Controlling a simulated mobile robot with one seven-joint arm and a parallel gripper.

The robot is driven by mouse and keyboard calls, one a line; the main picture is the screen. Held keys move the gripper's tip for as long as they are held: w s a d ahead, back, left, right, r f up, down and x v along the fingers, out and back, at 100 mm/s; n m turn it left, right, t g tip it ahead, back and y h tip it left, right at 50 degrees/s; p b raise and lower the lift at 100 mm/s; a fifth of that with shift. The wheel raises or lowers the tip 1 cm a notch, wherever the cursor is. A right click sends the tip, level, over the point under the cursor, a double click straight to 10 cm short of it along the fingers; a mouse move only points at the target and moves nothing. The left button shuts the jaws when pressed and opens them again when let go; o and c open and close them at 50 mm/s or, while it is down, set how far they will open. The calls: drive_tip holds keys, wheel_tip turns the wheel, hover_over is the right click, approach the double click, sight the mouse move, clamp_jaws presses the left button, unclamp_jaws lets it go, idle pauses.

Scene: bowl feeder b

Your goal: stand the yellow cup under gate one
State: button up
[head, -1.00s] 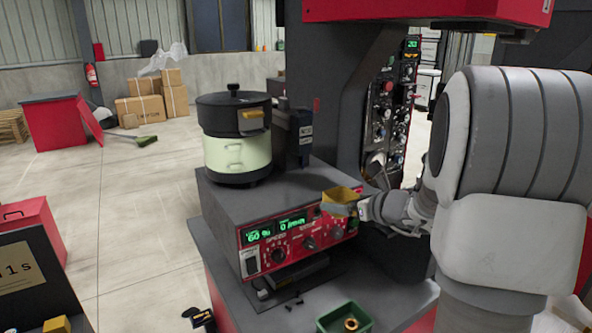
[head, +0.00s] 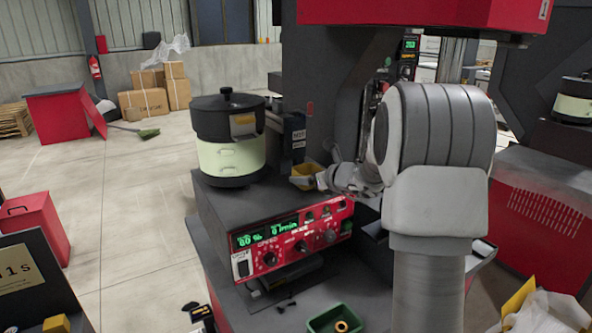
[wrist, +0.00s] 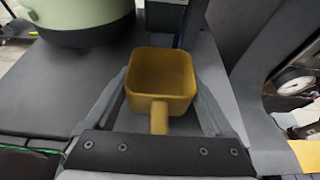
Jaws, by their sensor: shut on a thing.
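The yellow cup (wrist: 160,75) is a small square open cup with a stub handle. In the wrist view my gripper (wrist: 162,112) is shut on it, with the handle between the jaws and the cup upright and empty. In the head view the cup (head: 306,174) is over the right part of the grey machine top, close to the dark gate block (head: 292,138) beside the feeder bowl. My gripper (head: 326,178) reaches it from the right. I cannot tell whether the cup touches the surface. Which gate is number one cannot be read.
The black and pale green feeder bowl (head: 232,150) stands left of the cup. A red control panel (head: 290,240) faces front below. A green tray (head: 335,322) with a brass ring sits at the front. A dark column (head: 335,90) rises behind the cup.

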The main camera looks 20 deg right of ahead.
sight(301, 170)
drive_tip(key=w, duration=0.3)
drive_tip(key=shift+w+a+r+p, duration=0.1)
drive_tip(key=shift+w+a+p, duration=0.2)
drive_tip(key=shift+w+a, duration=0.05)
drive_tip(key=x, duration=0.3)
drive_tip(key=shift+w+r, duration=0.1)
drive_tip(key=shift+w, duration=0.15)
drive_tip(key=shift+f, duration=0.35)
drive_tip(key=shift+s, duration=0.1)
drive_tip(key=shift+f, duration=0.2)
drive_tip(key=o, duration=1.3)
